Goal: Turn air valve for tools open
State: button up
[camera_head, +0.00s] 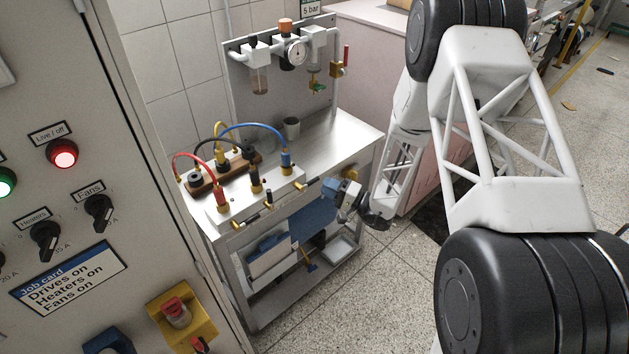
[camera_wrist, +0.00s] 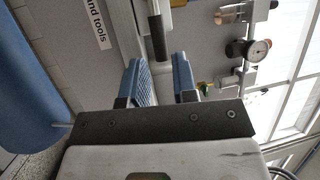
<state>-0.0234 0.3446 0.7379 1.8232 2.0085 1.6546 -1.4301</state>
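In the wrist view, a black-sleeved handle (camera_wrist: 157,38) stands beside a white label (camera_wrist: 98,22) of which "and tools" is readable. Its lower end shows at the gap between the two blue fingertips. My gripper (camera_wrist: 158,62) is open, with visible space around the handle; contact cannot be told. In the head view, my gripper (camera_head: 331,186) is at the right front of the metal bench. A brass valve (camera_head: 301,186) at the right end of the front manifold is close to its left. The label is not readable in the head view.
The manifold (camera_head: 252,197) carries red, black and blue hoses and several brass valves. A wall panel (camera_head: 238,82) holds a gauge (camera_head: 295,52) and filter bowls. A control cabinet (camera_head: 75,160) stands at left.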

aim_at(314, 180)
jog(key=shift+x, duration=2.55)
jog(key=shift+c, duration=0.3)
grip_shut()
